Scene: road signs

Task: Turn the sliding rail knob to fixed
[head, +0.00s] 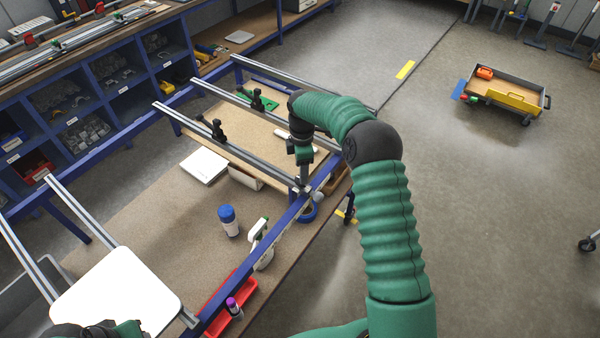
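My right arm reaches up over the bench and bends down to the left. Its gripper (302,181) points down at the near end of a grey sliding rail (252,160), beside the blue frame bar. A small fitting at that rail end is mostly covered by the gripper, so I cannot make out the knob or its setting. Whether the fingers are shut on it is too small to tell. Part of my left arm shows at the bottom left edge, by a white sign plate (120,294); its fingertips are not visible.
Black clamps (218,130) stand on the rails. A blue-capped bottle (228,222), a spray bottle (262,240), a red tray (222,300) and a white box (203,165) are on the lower board. A cart (507,95) stands on the floor at right. Floor right of the bench is largely clear.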

